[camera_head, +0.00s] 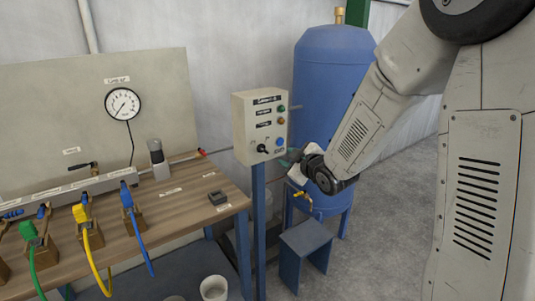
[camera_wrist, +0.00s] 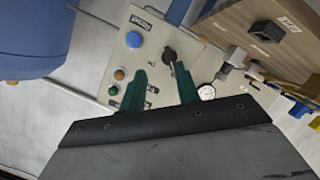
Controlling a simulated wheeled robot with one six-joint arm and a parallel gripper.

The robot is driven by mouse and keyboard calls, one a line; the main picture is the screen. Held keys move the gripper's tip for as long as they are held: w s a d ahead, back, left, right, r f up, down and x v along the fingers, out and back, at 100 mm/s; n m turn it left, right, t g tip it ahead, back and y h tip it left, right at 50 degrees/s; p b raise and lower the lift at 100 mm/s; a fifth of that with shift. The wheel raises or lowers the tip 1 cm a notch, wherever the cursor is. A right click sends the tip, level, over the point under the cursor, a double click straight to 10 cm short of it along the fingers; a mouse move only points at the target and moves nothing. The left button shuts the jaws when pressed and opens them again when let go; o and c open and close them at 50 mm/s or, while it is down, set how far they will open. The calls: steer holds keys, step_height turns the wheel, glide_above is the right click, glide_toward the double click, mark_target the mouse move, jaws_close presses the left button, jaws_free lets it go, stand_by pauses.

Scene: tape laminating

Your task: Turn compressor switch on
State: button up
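The grey control box (camera_head: 260,125) stands on a blue post beside the workbench. A black rotary switch (camera_head: 262,148) is low on its face, pointing up and to the left in the head view. In the wrist view the switch (camera_wrist: 170,56) lies just beyond the tip of the right-hand finger; I cannot tell whether they touch. My gripper (camera_wrist: 160,68) has its two green fingers apart with nothing between them. In the head view my gripper (camera_head: 291,157) is just right of the box, its fingers partly hidden.
Blue (camera_wrist: 133,39), orange (camera_wrist: 120,74) and green (camera_wrist: 114,90) buttons sit on the box near the left-hand finger. A blue tank (camera_head: 330,85) stands behind the arm. The workbench (camera_head: 195,215) with gauge (camera_head: 122,103) and coloured hoses is left. A small stool (camera_head: 306,236) stands below.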

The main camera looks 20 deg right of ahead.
mark_target(265, 151)
steer(key=w+a+y, duration=0.1)
steer(key=w, duration=0.2)
steer(key=w+a+f+n+t+y, duration=0.1)
steer(key=w, duration=0.2)
steer(key=w+a+f+n+t+y, duration=0.1)
steer(key=w+a, duration=0.1)
steer(key=w, duration=0.1)
jaws_close()
